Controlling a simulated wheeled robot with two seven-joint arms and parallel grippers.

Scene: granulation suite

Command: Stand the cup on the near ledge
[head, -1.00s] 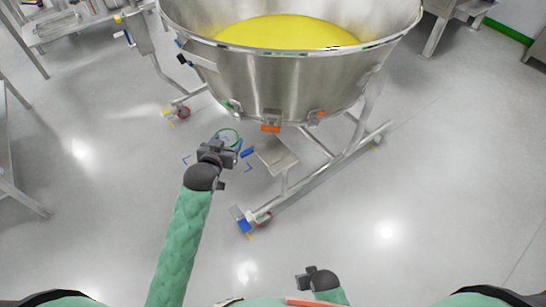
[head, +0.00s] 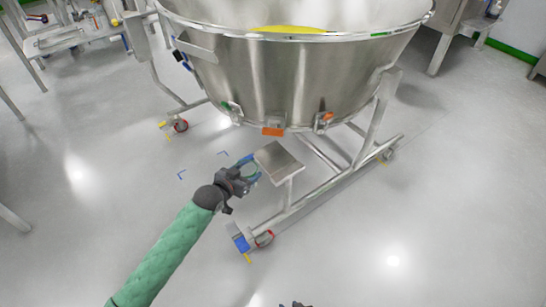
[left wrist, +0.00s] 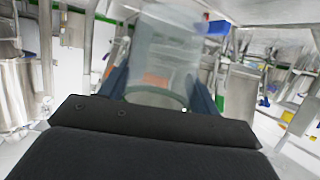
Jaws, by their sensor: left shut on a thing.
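The cup is clear and see-through with a green-tinted edge. In the left wrist view the cup (left wrist: 166,48) stands between the two blue fingers and looks roughly upright. In the head view the cup (head: 252,179) is hard to make out against the floor. My left gripper (head: 248,169) is shut on it, just left of the near ledge. The near ledge (head: 279,158) is a small square metal plate on a post of the bowl's stand, and its top is bare. Only a dark bit of my right gripper (head: 295,304) shows at the bottom edge.
A large steel bowl (head: 290,85) holding something yellow stands just behind the ledge, with orange-tabbed clamps low on its wall. Its wheeled frame (head: 325,188) runs along the floor right of the ledge. The floor in front is open, with blue corner marks at left.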

